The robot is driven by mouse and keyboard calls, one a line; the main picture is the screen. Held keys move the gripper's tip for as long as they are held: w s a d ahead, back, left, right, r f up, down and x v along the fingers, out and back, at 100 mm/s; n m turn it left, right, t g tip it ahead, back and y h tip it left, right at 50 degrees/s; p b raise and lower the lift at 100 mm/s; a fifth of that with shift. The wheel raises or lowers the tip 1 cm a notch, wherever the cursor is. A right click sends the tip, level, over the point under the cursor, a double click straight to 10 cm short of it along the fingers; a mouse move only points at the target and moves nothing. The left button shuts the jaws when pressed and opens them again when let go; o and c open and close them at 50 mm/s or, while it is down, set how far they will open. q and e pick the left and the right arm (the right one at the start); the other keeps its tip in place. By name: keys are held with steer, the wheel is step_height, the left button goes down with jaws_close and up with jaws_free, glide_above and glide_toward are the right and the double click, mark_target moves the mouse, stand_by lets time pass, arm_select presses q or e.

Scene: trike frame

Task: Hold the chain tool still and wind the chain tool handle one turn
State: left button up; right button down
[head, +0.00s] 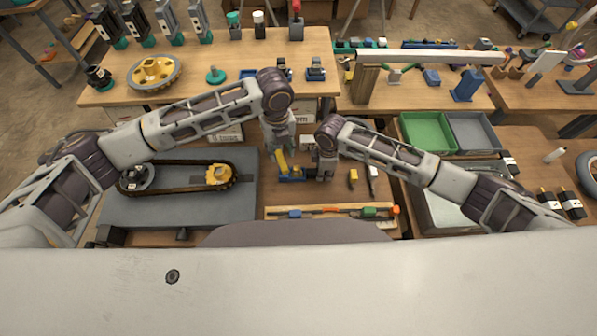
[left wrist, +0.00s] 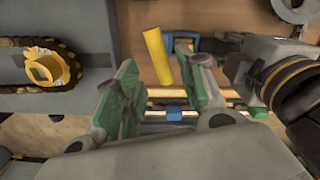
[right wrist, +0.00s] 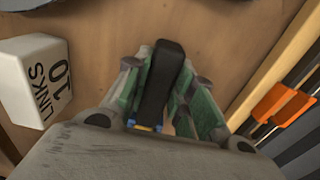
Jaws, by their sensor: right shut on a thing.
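The chain tool (head: 292,174) is a small blue piece with a yellow handle (head: 281,161), on the wooden bench right of the grey plate. In the left wrist view the yellow handle (left wrist: 157,56) stands tilted beside the blue body (left wrist: 183,36). My left gripper (head: 280,142) is above the tool; in its own view its green-padded fingers (left wrist: 155,88) are apart, with the handle beyond the gap and nothing between them. My right gripper (head: 323,172) is at the tool's right side. In its view the fingers (right wrist: 165,90) are shut on a black bar (right wrist: 164,72), with blue and yellow just below.
A dark chain (head: 165,190) loops around a yellow sprocket (head: 220,174) on the grey plate (head: 150,212) at left. A white block marked "10 LINKS" (right wrist: 32,75) lies near my right gripper. A tray of coloured tools (head: 330,211) runs along the front. Green (head: 426,132) and grey bins stand at right.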

mark_target(283, 160)
arm_select(q)
steer(key=shift+f, duration=3.8)
jaws_close()
steer(key=shift+d+r+m, duration=0.1)
steer(key=shift+m, duration=7.1)
